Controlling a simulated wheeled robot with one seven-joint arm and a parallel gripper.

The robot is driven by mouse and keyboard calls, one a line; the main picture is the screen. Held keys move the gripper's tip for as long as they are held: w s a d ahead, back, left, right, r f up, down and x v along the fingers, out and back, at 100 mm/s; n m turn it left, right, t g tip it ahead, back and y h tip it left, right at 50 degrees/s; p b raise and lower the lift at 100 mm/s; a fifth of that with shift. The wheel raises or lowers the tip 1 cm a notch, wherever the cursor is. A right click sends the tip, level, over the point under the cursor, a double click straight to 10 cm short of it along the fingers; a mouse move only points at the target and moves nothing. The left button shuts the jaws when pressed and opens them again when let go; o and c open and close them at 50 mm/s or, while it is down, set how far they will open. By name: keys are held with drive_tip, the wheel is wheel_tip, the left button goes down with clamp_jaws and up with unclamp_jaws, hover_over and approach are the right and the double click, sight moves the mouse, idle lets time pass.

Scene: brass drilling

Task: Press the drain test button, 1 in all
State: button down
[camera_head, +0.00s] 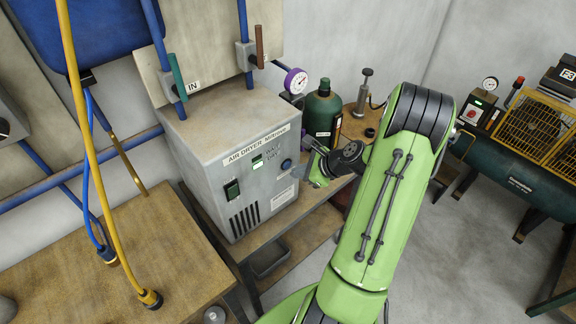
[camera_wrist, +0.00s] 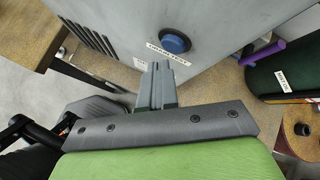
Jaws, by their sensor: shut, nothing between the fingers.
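The drain test button is a round blue button (camera_wrist: 175,41) on the front of the grey air dryer; a white label sits beside it in the wrist view. It also shows in the head view as a small dark blue disc (camera_head: 286,164) at the right of the dryer's front panel (camera_head: 254,207). My gripper (camera_wrist: 158,68) is shut and empty in the wrist view, its fingertips near the panel just below and left of the button. A gap to the button seems to remain; I cannot tell how wide. In the head view my green arm and wrist are right of the dryer; the fingertips are hard to make out.
Yellow and blue hoses hang over the wooden table (camera_head: 130,235) at left. A compressor stands far right.

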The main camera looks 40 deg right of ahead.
drive_tip(key=s, duration=0.5)
idle(0.8)
drive_tip(key=s+a+r+n+g+h, duration=0.15)
drive_tip(key=a+r+n+g, duration=0.25)
drive_tip(key=a+r+n, duration=1.1)
drive_tip(key=s+a+r+n+h, duration=0.1)
drive_tip(key=s+a+r+n, duration=0.4)
drive_tip(key=s+a+n, duration=0.3)
drive_tip(key=s+n, duration=0.4)
drive_tip(key=n, duration=0.1)
drive_tip(key=shift+a+t+h, duration=0.2)
drive_tip(key=shift+t+h, duration=0.15)
drive_tip(key=shift+t, duration=0.05)
drive_tip(key=shift+s, duration=0.1)
